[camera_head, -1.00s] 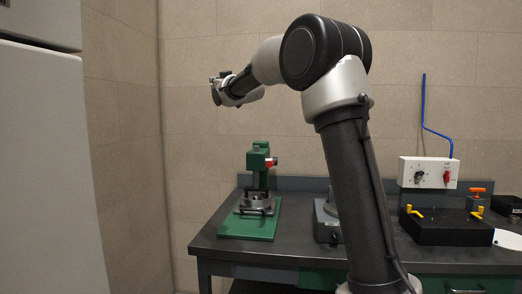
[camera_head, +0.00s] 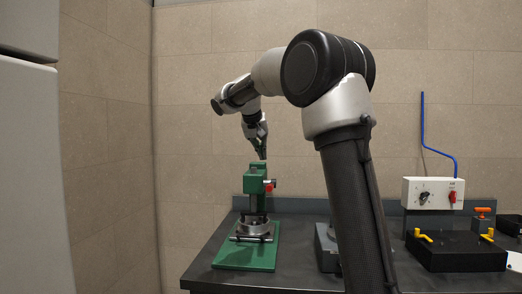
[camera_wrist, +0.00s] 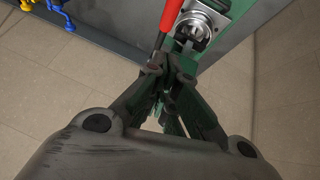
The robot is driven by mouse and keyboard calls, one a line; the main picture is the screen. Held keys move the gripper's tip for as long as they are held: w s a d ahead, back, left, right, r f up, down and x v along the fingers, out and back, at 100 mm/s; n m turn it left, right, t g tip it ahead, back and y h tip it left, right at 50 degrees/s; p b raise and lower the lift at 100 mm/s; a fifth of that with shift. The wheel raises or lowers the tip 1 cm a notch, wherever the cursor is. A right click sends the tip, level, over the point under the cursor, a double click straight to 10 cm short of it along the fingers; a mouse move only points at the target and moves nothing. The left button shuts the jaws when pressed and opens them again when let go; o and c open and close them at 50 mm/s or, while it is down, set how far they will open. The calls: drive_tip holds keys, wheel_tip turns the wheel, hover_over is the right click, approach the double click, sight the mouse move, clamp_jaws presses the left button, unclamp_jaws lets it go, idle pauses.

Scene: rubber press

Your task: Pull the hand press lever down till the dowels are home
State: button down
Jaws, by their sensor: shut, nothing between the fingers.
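The green hand press (camera_head: 257,179) stands on its green base plate (camera_head: 244,258) at the left of the bench. A round metal fixture (camera_head: 254,226) sits below its head and also shows in the wrist view (camera_wrist: 203,28). The red lever grip (camera_wrist: 171,14) shows in the wrist view just beyond my fingertips; a small red end (camera_head: 269,186) shows at the press head's right side. My gripper (camera_head: 262,156) points down just above the press head. In the wrist view my gripper (camera_wrist: 169,66) is shut and empty. I cannot tell whether the fingertips touch the lever. The dowels cannot be made out.
A white control box (camera_head: 433,192) with a blue conduit is on the back wall at right. A black block with yellow clamps (camera_head: 456,252) stands below it. A grey fixture (camera_head: 326,247) is partly behind my arm. A tall pale cabinet (camera_head: 30,170) stands at left.

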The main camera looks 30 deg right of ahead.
drive_tip(key=d+f, duration=0.1)
drive_tip(key=f, duration=0.1)
drive_tip(key=w+d+f, duration=0.1)
drive_tip(key=f, duration=0.5)
drive_tip(key=shift+w+d, duration=0.25)
drive_tip(key=shift+d, duration=0.15)
drive_tip(key=shift+f, duration=0.3)
drive_tip(key=shift+s+f, duration=0.1)
drive_tip(key=f, duration=0.3)
drive_tip(key=s+f, duration=0.1)
drive_tip(key=shift+s+a+f, duration=0.1)
drive_tip(key=shift+a+f, duration=0.25)
drive_tip(key=shift+a, duration=0.05)
wheel_tip(320, 180, up, 5)
approach(267, 187)
drive_tip(key=shift+w+r, duration=1.05)
drive_tip(key=shift+w, duration=0.1)
